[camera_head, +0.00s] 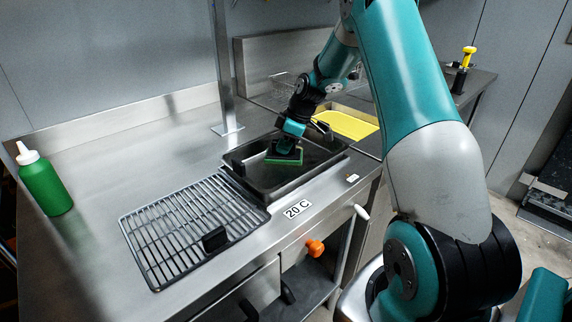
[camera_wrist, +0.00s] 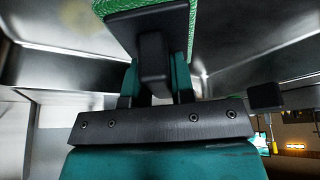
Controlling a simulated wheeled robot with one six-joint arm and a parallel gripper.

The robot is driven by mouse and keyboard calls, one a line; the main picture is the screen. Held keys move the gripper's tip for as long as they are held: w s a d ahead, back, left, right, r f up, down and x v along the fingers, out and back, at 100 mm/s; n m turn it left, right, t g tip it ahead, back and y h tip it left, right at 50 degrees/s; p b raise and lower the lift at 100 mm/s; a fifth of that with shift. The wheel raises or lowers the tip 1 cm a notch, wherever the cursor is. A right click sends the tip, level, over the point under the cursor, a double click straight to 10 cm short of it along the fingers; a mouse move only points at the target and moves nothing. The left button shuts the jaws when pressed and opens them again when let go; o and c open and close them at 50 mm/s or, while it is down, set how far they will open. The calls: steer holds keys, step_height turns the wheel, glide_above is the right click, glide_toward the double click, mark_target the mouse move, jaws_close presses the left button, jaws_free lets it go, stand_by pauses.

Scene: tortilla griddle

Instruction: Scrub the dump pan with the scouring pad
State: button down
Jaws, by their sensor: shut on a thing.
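The dump pan (camera_head: 320,157) is a dark, rectangular metal pan set at the front edge of the steel counter. The scouring pad (camera_head: 284,159) is a green pad under a dark block, inside the pan. My gripper (camera_head: 290,137) reaches down into the pan from above. In the wrist view, my gripper's teal fingers (camera_wrist: 153,84) are shut on the pad's black handle (camera_wrist: 153,58). The green pad (camera_wrist: 118,4) shows at the top edge there, mostly cut off. Whether its underside touches the pan floor is hidden.
A wire rack (camera_head: 188,228) lies left of the pan. A green squeeze bottle (camera_head: 45,182) stands at far left. A metal post (camera_head: 224,80) rises behind the pan. A yellow-filled tray (camera_head: 347,123) sits behind right. The counter (camera_head: 130,160) is clear at back left.

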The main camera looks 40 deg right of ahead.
steer(key=shift+s+a, duration=0.1)
steer(key=shift+a, duration=2.4)
steer(key=shift+a, duration=0.1)
steer(key=shift+a+b, duration=0.4)
steer(key=shift+a, duration=1)
steer(key=shift+d, duration=0.1)
steer(key=shift+d+p, duration=0.3)
steer(key=shift+d, duration=2.15)
steer(key=shift+d, duration=0.1)
steer(key=shift+d, duration=2.4)
